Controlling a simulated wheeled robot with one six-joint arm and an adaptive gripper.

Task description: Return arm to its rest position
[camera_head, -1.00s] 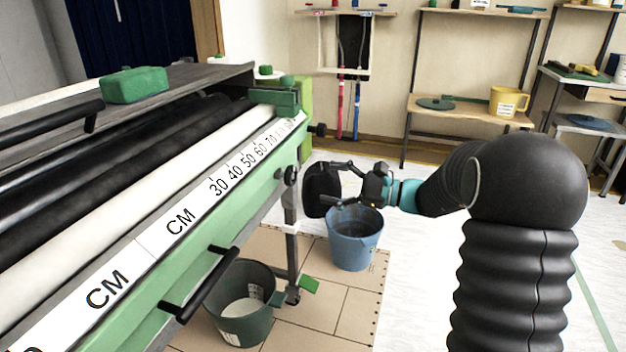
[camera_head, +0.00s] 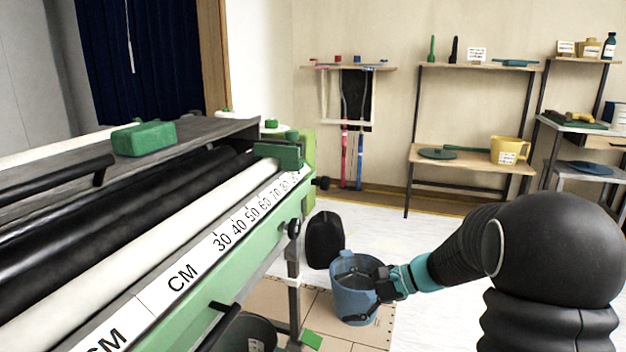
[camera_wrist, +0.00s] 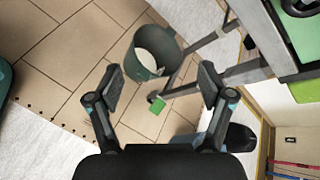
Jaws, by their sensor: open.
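My gripper (camera_head: 368,287) is in front of the blue bucket (camera_head: 349,303) in the head view, to the right of the green wallpaper paster (camera_head: 262,232). In the wrist view my gripper (camera_wrist: 160,92) has its two fingers spread wide apart with nothing between them. Beyond the fingers, a dark green bucket (camera_wrist: 172,45) stands on the tiled floor mat. My arm reaches in from the right in the head view, and part of the blue bucket is hidden by the gripper.
A black rounded object (camera_head: 325,240) stands behind the blue bucket. A shelf (camera_head: 470,168) with a yellow bucket (camera_head: 508,150) is at the back wall. A green block (camera_head: 143,139) lies on the paster. White floor is clear between bucket and shelves.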

